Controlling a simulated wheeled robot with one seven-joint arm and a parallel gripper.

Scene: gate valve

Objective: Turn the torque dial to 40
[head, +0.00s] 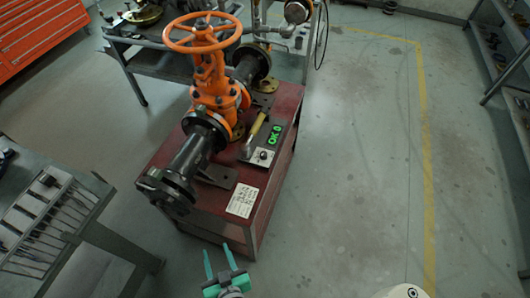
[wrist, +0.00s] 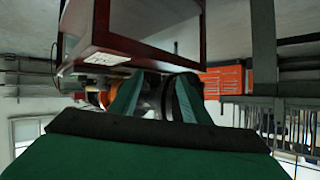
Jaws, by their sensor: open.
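A small dial knob (head: 264,155) sits on a dark panel (head: 257,163) on top of the red bench; its markings are too small to read. A tool with a yellow handle (head: 257,124) lies by the panel. My gripper (head: 217,248) is open and empty, with its teal fingers apart, in front of the bench's near end and well away from the dial. Its fingers (wrist: 154,95) also show in the wrist view, where the dial cannot be made out.
An orange gate valve (head: 211,80) with a handwheel and black pipe (head: 193,153) fills the bench's left side. A white label (head: 242,201) is at the near edge of the red bench (head: 263,209). A tool table (head: 52,217) stands left. The floor at right is clear.

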